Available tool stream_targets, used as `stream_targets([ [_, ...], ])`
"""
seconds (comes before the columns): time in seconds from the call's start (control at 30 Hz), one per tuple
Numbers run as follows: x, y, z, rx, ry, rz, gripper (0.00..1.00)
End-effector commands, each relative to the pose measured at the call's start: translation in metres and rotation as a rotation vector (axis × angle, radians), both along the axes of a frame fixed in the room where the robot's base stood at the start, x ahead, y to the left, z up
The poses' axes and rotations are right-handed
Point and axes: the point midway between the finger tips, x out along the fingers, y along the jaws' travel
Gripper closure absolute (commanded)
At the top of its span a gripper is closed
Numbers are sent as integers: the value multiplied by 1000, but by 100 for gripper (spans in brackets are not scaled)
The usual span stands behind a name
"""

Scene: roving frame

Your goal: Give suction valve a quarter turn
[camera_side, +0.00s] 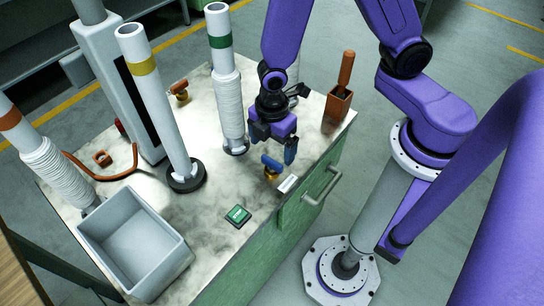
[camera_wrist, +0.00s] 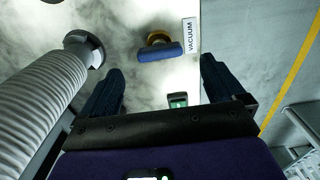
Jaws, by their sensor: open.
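The suction valve has a blue lever (camera_side: 271,162) on a brass body (camera_side: 271,175) and stands on the pale bench top near its edge. A white label (camera_side: 287,184) lies beside it. In the wrist view the lever (camera_wrist: 160,52) runs roughly left to right, and the label (camera_wrist: 191,36) reads VACUUM. My gripper (camera_side: 273,143) is open and empty, close above the valve in the side view. In the wrist view its two dark fingers (camera_wrist: 162,88) stand wide apart, with the lever ahead of them, between their lines, and not touched.
A green-banded post with a ribbed hose (camera_side: 228,105) stands left of my gripper.

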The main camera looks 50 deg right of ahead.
Motion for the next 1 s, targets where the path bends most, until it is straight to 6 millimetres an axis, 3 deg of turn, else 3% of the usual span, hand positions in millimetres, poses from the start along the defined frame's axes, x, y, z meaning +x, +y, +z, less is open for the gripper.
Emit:
stream_targets([
  [0.4, 0, 0, -45, 0, 0, 0, 4],
  [0.87, 0, 0, -54, 1, -1, -1, 4],
  [0.9, 0, 0, -54, 1, -1, -1, 7],
  [1.0, 0, 0, -54, 1, -1, -1, 40],
])
